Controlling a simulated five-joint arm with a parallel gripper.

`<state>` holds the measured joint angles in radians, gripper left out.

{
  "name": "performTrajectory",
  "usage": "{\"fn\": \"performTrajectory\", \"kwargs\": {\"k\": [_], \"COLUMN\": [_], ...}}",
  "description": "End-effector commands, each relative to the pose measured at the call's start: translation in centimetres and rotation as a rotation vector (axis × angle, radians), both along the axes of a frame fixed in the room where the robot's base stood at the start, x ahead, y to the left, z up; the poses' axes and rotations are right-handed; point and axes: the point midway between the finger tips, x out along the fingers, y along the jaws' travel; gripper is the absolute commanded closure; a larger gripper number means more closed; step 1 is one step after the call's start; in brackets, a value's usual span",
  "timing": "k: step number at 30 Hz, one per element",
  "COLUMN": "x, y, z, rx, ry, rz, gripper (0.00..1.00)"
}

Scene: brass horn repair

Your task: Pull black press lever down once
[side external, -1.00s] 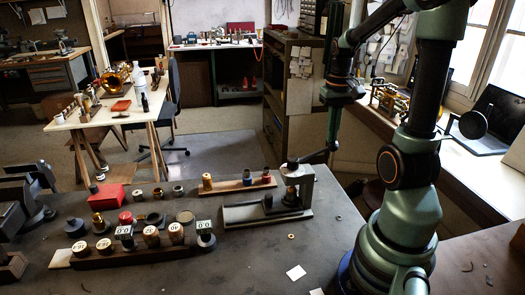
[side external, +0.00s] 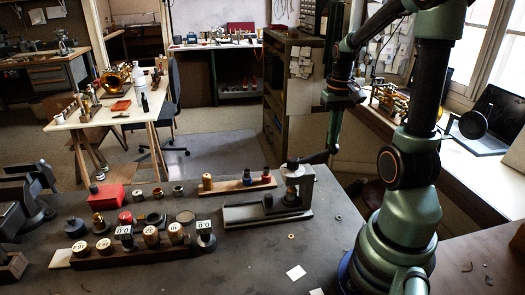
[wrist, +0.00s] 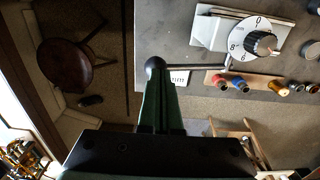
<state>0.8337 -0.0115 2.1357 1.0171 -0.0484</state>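The small grey press (side external: 292,205) stands at the right end of the dark bench. Its black lever (side external: 318,157) runs from the press top to the right, a little raised toward its outer end. In the wrist view the lever's round black knob (wrist: 156,66) sits at the tip of my gripper (wrist: 160,82), and its rod leads right to the white numbered dial (wrist: 252,42). My green fingers look close together, and the knob hides their tips. In the side view my gripper (side external: 333,140) is at the lever's outer end.
A wooden strip (side external: 240,186) with small coloured parts lies behind the press. A dark block (side external: 130,252) with several labelled knobs is at the front left. A stool (wrist: 75,65) stands beyond the bench.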

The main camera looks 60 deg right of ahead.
Motion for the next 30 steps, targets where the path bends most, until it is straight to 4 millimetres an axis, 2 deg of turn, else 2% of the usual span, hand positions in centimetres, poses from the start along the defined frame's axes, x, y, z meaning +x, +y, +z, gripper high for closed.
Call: {"fn": "performTrajectory", "kwargs": {"k": [30], "x": [-0.4], "y": [-0.2], "z": [-1.5], "rx": [0.001], "ry": [0.001], "rz": [0.000], "gripper": [1.00]}}
